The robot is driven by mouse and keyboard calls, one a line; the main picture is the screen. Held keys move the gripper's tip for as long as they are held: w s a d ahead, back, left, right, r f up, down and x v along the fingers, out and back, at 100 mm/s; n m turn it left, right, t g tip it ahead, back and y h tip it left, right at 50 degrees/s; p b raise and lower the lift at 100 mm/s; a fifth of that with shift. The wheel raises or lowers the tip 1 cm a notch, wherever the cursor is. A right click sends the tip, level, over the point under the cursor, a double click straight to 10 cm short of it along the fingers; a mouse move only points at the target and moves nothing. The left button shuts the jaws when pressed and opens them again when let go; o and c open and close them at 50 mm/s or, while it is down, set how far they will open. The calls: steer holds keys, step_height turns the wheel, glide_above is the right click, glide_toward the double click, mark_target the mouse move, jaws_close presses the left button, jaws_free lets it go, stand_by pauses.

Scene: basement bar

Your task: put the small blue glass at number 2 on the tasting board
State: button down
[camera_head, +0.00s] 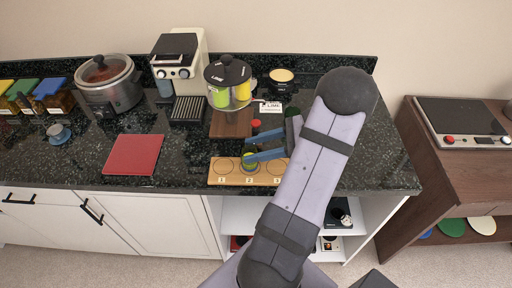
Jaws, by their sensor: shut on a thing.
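The tasting board (235,179) is a light wooden strip near the front edge of the counter, with rings numbered 1, 2 and 3 from left to right. My gripper (250,152) has blue fingers and reaches in over the board from the right. It is shut on a small glass (249,161), which looks blue with a yellow-green part. The glass is at the ring of number 2. I cannot tell whether its base touches the board. The fingers and my arm hide part of the glass and the right end of the board.
A red board (134,155) lies to the left. Behind are a slow cooker (108,85), a coffee machine (181,62) and a clear lidded container (229,84). A small blue-grey cup (58,132) stands at far left. The counter between the two boards is clear.

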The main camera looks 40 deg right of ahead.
steer(key=shift+f, duration=0.15)
steer(key=shift+f, duration=0.1)
steer(key=c, duration=1)
jaws_free()
steer(key=shift+b+v, duration=1.7)
steer(key=shift+v, duration=4.35)
